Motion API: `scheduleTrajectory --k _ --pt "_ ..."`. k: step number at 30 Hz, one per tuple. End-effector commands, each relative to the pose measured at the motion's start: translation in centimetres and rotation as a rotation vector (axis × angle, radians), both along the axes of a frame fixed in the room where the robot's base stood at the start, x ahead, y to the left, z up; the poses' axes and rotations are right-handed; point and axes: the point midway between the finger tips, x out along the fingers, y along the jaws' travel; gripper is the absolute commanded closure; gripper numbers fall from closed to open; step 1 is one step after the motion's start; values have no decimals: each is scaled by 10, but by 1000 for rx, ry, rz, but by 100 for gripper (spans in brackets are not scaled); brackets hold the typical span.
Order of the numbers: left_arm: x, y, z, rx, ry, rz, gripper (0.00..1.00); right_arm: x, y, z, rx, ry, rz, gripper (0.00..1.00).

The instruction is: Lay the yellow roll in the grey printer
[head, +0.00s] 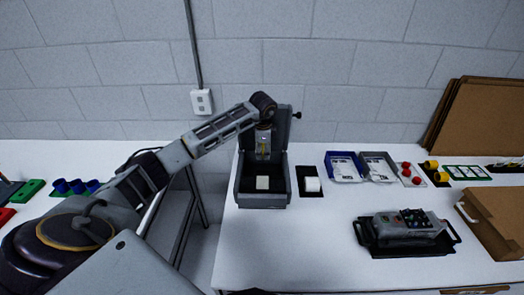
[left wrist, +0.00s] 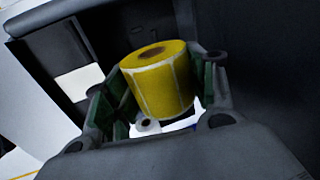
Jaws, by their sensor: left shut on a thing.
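The yellow roll (left wrist: 160,85) is between the green-padded fingers of my left gripper (left wrist: 160,92), which is shut on it. The printer's dark walls (left wrist: 215,22) surround the roll in the left wrist view. I cannot tell whether the roll touches the printer. My right gripper is not in view.
A white roll on a black base (head: 312,185) stands just right of the printer. Beyond it are a blue tray (head: 343,178), a grey tray (head: 380,178) and red balls (head: 408,173). A device (head: 407,224) sits on a black tray at front right. The table's front middle is clear.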

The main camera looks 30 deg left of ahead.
Motion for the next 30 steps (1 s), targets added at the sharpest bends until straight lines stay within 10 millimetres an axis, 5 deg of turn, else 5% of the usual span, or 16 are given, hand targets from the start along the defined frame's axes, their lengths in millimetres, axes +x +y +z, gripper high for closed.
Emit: scheduleTrajectory --k 30 --pt "0 0 -15 13 -19 -10 70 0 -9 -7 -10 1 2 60"
